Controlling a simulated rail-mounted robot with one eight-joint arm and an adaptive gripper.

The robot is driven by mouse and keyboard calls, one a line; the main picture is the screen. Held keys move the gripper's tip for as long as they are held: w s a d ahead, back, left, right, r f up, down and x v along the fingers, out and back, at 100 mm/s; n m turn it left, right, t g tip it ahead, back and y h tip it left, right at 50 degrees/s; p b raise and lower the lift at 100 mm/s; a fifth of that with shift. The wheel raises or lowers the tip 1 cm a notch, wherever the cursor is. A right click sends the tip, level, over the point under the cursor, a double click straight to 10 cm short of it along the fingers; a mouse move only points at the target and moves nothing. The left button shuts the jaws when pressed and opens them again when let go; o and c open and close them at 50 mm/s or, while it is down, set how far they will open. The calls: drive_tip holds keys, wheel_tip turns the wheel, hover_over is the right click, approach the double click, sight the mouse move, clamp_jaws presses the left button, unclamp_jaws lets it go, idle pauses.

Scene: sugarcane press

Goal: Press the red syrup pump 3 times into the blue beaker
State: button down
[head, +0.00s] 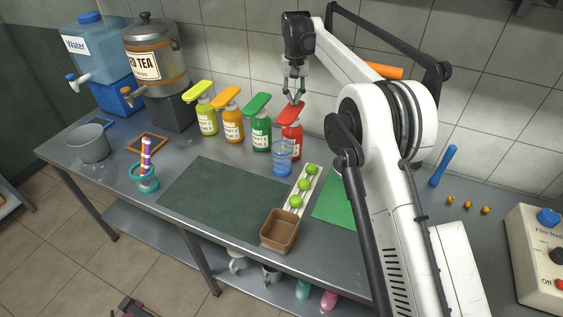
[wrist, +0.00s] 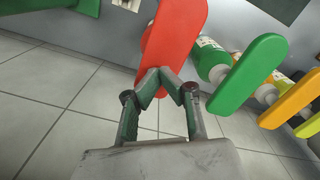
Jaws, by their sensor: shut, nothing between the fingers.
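The red syrup pump (head: 292,130) stands at the back of the counter, at the right end of a row of coloured pump bottles. Its flat red top also shows in the wrist view (wrist: 178,38). The blue beaker (head: 283,156) stands on the counter just in front of the red pump. My gripper (head: 292,98) is shut and empty, pointing down at the red pump's top. In the wrist view my fingertips (wrist: 163,75) overlap the red top; I cannot tell whether they touch it. The red bottle's body is mostly hidden in the wrist view.
Green (head: 258,124), orange (head: 230,116) and yellow (head: 203,110) pumps stand left of the red one. A tray of green limes (head: 298,197) and a brown box (head: 280,231) lie in front. The dark mat (head: 222,195) is clear. A wall stands close behind the pumps.

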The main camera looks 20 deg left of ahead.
sight(294, 107)
drive_tip(key=shift+f+b, duration=1.1)
drive_tip(key=shift+f, duration=1.05)
drive_tip(key=shift+r, duration=0.15)
drive_tip(key=shift+r+p, duration=1.45)
drive_tip(key=shift+r, duration=1.05)
drive_tip(key=shift+f, duration=0.2)
drive_tip(key=shift+f+b, duration=1.4)
drive_tip(key=shift+f, duration=1)
drive_tip(key=shift+r, duration=0.15)
drive_tip(key=shift+r+p, duration=1.4)
drive_tip(key=shift+r, duration=1.05)
